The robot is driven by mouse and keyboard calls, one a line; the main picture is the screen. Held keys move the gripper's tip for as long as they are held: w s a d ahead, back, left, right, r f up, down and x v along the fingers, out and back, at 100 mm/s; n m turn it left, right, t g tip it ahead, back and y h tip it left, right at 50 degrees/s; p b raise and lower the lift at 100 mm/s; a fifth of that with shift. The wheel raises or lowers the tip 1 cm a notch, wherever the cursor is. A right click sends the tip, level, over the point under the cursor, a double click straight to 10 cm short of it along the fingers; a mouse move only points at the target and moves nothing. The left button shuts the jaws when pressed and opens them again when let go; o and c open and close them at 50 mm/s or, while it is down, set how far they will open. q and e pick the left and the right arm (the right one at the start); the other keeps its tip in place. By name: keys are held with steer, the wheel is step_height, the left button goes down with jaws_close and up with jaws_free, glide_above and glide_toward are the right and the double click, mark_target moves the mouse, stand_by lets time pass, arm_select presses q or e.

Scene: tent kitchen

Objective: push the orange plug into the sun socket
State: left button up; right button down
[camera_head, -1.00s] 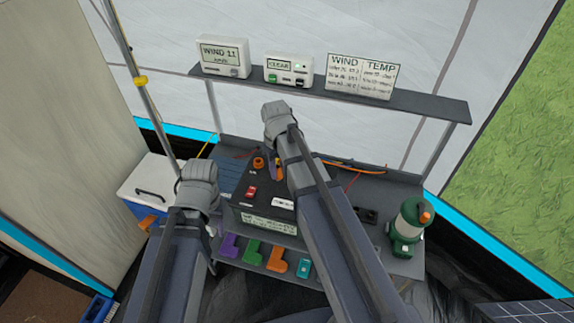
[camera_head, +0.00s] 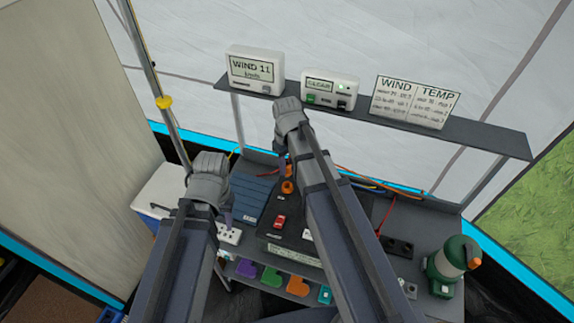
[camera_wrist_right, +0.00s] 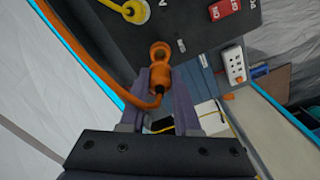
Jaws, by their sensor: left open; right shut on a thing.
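The orange plug (camera_wrist_right: 161,78) is between the fingers of my right gripper (camera_wrist_right: 167,100) in the right wrist view, its orange cable looping off to the left. Its front end meets an orange ring on the black box (camera_wrist_right: 202,38), apparently the sun socket (camera_wrist_right: 158,49); I cannot tell how deep the plug sits. A small pale mark beside the ring is too small to read. In the head view my right arm hides part of the box, and the orange ring (camera_head: 287,187) shows just below the plug. My left gripper (camera_head: 226,213) is open, left of the box.
A yellow plug (camera_wrist_right: 131,10) and a red switch (camera_wrist_right: 225,9) are on the box. A white power strip (camera_head: 228,235) lies left of it.

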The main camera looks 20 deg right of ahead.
mark_target(287, 173)
steer(key=shift+f+b, duration=1.65)
steer(key=shift+f, duration=0.2)
steer(key=shift+f+b, duration=1.5)
steer(key=shift+f, duration=0.05)
steer(key=c, duration=0.6)
jaws_free()
steer(key=shift+r, duration=0.1)
steer(key=shift+o, duration=0.2)
steer(key=shift+r, duration=0.1)
step_height(287, 173, up, 8)
steer(key=p, duration=0.8)
steer(key=shift+f, duration=0.2)
steer(key=shift+s+a, duration=0.2)
steer(key=s+a+f+h+b, duration=0.1)
steer(key=s+a, duration=0.9)
steer(key=s, duration=0.4)
steer(key=shift+f+m+b, duration=0.3)
steer(key=shift+m+b, duration=0.1)
